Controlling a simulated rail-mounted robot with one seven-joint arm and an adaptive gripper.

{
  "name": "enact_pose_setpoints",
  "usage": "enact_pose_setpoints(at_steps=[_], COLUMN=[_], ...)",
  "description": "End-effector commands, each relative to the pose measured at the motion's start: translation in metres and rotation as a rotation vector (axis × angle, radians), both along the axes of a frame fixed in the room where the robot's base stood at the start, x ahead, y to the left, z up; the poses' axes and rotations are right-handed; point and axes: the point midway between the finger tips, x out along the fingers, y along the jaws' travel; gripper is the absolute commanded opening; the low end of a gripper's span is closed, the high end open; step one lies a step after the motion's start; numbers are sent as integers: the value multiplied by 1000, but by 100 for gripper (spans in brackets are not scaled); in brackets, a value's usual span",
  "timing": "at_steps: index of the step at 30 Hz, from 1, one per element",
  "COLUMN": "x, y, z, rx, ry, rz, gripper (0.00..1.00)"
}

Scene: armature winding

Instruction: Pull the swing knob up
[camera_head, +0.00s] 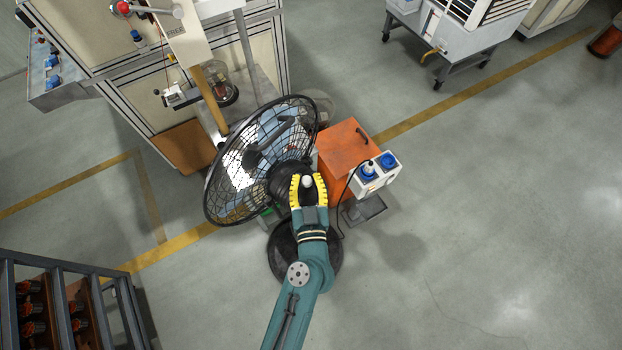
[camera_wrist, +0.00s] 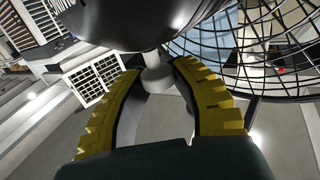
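The swing knob (camera_head: 307,181) is a small pale knob on top of the dark motor housing of a large black caged fan (camera_head: 262,160). It also shows in the wrist view as a light grey post with a wider part (camera_wrist: 157,77), against the dark rounded housing (camera_wrist: 130,18). My gripper (camera_head: 307,186) has yellow ribbed fingers, one on each side of the knob. In the wrist view my gripper (camera_wrist: 157,72) has its fingertips very close to the knob's sides. I cannot tell whether both touch it. The knob's far side is hidden.
The fan's wire cage (camera_wrist: 265,50) is close on the right in the wrist view. An orange box (camera_head: 345,150) and a white socket block (camera_head: 375,175) stand right of the fan. A workbench (camera_head: 110,75) is behind left. The floor to the right is clear.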

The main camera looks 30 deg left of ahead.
Motion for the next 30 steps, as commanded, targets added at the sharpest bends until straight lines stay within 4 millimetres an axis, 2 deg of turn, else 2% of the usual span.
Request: enact_pose_setpoints(at_steps=[1, 4, 15, 20, 27, 30], x=[0, 0, -5, -30, -77, -89], y=[0, 0, -5, -24, -59, -68], z=[0, -1, -2, -3, -1, -1], rx=[-1, -1, -2, -1, 0, 0], ry=[1, 0, 2, 5, 4, 4], rz=[-1, -1, -2, -6, -7, -6], gripper=[34, 54, 55, 55, 55, 55])
